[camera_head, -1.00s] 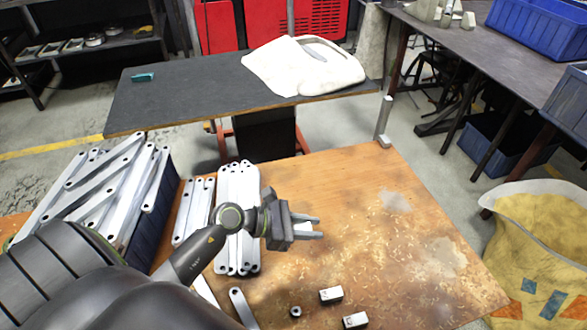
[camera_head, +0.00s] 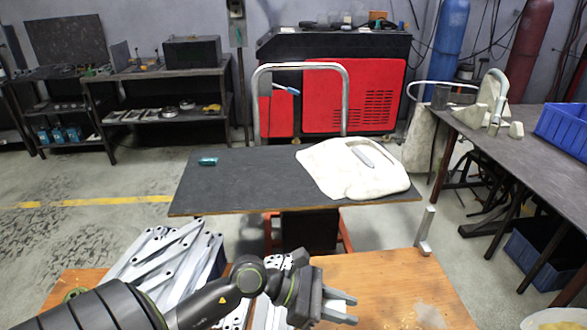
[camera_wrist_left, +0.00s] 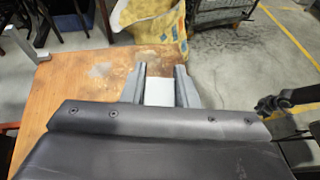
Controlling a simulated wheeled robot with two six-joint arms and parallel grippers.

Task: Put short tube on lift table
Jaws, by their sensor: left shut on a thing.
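The lift table (camera_head: 250,182) has a dark flat top, red parts below and a metal push handle behind. It stands beyond the wooden workbench in the head view. My left gripper (camera_head: 342,305) is over the workbench, on the near side of the lift table and apart from it. In the left wrist view my left gripper (camera_wrist_left: 160,80) is shut on a pale grey block-like piece (camera_wrist_left: 159,93), which looks like the short tube. The fingers hide its sides. In the head view the piece is hard to make out.
A pale cloth-like bundle (camera_head: 350,172) covers the lift table's right part, and a small teal item (camera_head: 208,161) lies at its left. Its middle is clear. A metal upright (camera_head: 425,232) stands at the workbench's (camera_head: 385,280) corner. Long galvanized brackets (camera_head: 165,262) are piled at left.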

